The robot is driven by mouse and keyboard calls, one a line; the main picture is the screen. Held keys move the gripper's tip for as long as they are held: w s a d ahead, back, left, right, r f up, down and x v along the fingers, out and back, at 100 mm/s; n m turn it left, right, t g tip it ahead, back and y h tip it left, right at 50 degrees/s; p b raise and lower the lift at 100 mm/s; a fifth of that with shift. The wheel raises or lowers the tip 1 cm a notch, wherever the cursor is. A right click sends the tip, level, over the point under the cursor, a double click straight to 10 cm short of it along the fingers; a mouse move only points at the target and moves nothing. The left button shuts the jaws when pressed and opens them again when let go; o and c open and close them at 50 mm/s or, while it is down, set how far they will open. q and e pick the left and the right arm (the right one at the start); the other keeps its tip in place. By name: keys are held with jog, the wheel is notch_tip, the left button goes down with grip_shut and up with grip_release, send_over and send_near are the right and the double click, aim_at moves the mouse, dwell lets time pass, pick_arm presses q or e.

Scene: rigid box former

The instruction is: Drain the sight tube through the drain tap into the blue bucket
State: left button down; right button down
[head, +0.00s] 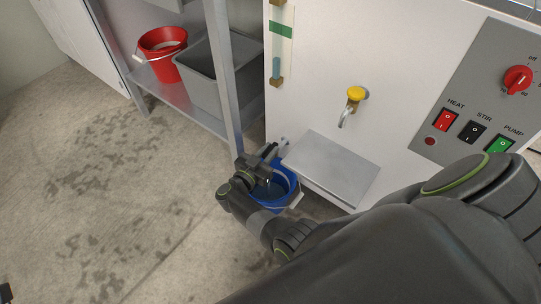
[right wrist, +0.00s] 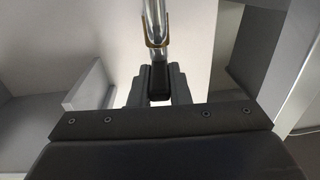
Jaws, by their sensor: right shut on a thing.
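The sight tube (head: 277,45) stands upright on the white machine front, with a green band behind it and brass-coloured fittings. Low on the machine, the drain tap (head: 283,142) shows as a short silver piece, mostly hidden by my right gripper (head: 268,153). In the right wrist view, my right gripper (right wrist: 158,88) is shut on a dark piece, apparently the tap's handle, below a shiny tube with a brass clip. The blue bucket (head: 292,198) stands on the floor beneath, with some liquid inside.
A yellow-knobbed tap (head: 355,95) sits above a grey shelf plate (head: 330,166). A switch panel (head: 480,100) is at right. A metal rack (head: 222,75) holds a red bucket (head: 163,50) and a grey bin (head: 208,78). The floor at left is clear, with dark wet-looking patches.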

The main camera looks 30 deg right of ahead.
jog(key=shift+w+a+m+g+b, duration=0.1)
jog(key=shift+m+g+b, duration=0.3)
jog(key=shift+g, duration=0.1)
jog(key=c, duration=1.4)
grip_release()
jog(key=shift+o, duration=0.2)
